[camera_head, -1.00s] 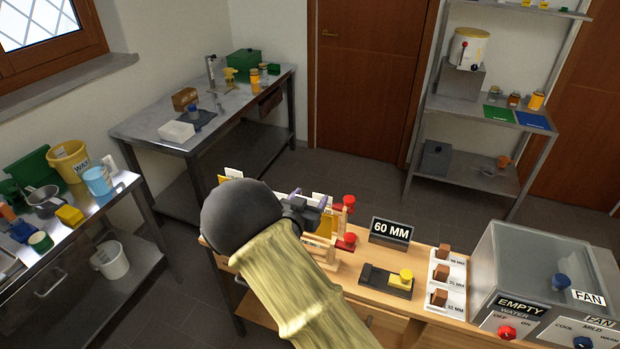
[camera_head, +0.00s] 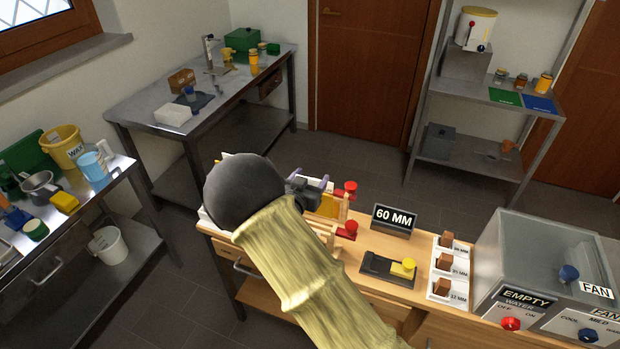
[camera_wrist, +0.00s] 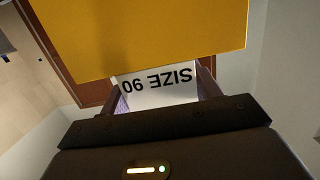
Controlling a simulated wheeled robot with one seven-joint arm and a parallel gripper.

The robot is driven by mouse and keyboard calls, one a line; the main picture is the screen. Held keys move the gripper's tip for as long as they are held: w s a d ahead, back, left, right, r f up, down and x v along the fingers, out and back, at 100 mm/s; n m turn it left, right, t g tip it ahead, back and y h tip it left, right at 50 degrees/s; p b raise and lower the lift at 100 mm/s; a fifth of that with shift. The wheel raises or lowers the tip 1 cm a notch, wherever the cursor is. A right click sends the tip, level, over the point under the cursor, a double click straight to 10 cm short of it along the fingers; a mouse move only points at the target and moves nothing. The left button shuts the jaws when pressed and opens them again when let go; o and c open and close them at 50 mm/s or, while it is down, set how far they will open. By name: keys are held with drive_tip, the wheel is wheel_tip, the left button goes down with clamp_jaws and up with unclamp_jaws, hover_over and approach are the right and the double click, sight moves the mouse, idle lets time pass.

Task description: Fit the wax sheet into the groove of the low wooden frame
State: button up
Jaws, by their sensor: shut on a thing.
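My gripper (camera_head: 308,187) is at the left part of the wooden bench, beside wooden pieces with red knobs (camera_head: 350,188). In the wrist view my gripper (camera_wrist: 162,88) is shut on a white tab (camera_wrist: 160,92) with upside-down "SIZE" lettering. The tab joins a flat yellow wax sheet (camera_wrist: 160,35), which fills the top of that view. In the head view a yellow patch of the sheet (camera_head: 328,206) shows among the wooden pieces, below my gripper. My arm hides most of the low wooden frame (camera_head: 343,210). I cannot tell whether the sheet's edge is in the groove.
A steel table (camera_head: 230,85) stands behind left.

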drive_tip(key=shift+f+b, duration=1.65)
drive_tip(key=shift+f, duration=0.8)
wheel_tip(320, 180, down, 10)
drive_tip(key=b, duration=0.8)
drive_tip(key=shift+b, duration=0.3)
idle(4.0)
